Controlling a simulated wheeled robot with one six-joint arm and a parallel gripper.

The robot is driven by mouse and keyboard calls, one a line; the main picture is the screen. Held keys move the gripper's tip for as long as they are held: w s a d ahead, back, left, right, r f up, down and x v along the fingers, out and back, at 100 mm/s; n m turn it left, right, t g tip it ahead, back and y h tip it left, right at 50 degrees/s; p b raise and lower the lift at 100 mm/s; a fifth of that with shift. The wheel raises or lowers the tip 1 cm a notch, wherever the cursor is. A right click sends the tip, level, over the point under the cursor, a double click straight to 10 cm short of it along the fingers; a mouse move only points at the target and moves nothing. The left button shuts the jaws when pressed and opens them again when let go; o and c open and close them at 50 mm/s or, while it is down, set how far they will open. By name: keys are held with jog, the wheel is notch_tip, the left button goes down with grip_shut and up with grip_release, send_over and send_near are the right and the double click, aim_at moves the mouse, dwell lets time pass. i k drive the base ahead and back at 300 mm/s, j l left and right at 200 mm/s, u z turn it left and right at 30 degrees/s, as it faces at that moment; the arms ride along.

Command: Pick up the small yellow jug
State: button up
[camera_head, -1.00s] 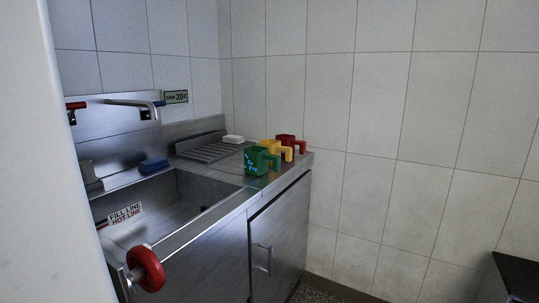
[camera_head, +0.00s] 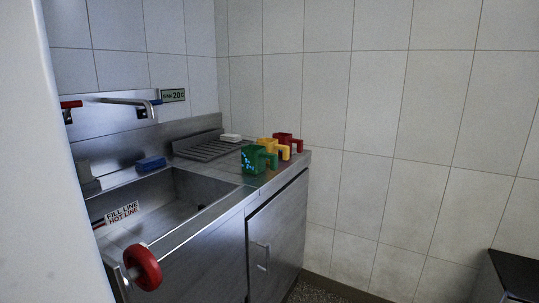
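A small yellow jug (camera_head: 268,144) stands on the steel counter to the right of the sink. It is between a green jug (camera_head: 253,159) in front of it and a red jug (camera_head: 284,137) behind it. The green jug hides part of it. Its yellow handle (camera_head: 284,152) points to the right. The three jugs stand close together in a row; I cannot tell whether they touch. My gripper does not show in this view.
The sink (camera_head: 150,204) has a red wheel (camera_head: 142,266) at its front. A faucet (camera_head: 125,101), a blue block (camera_head: 151,163) and a white block (camera_head: 231,138) are near the back. A tiled wall is close behind the jugs. A dark surface (camera_head: 514,274) is at lower right.

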aim_at(271, 145)
jog(key=l, duration=0.4)
jog(key=i+l, duration=0.15)
jog(key=l, duration=0.6)
jog(key=i+l+z, duration=0.1)
jog(key=i, duration=0.7)
jog(key=i+l+z, duration=0.1)
jog(key=i, duration=0.75)
jog(key=i+j, duration=0.15)
jog(key=i, duration=0.15)
jog(key=i+j, duration=0.15)
jog(key=i+z, duration=0.05)
jog(key=i, duration=0.05)
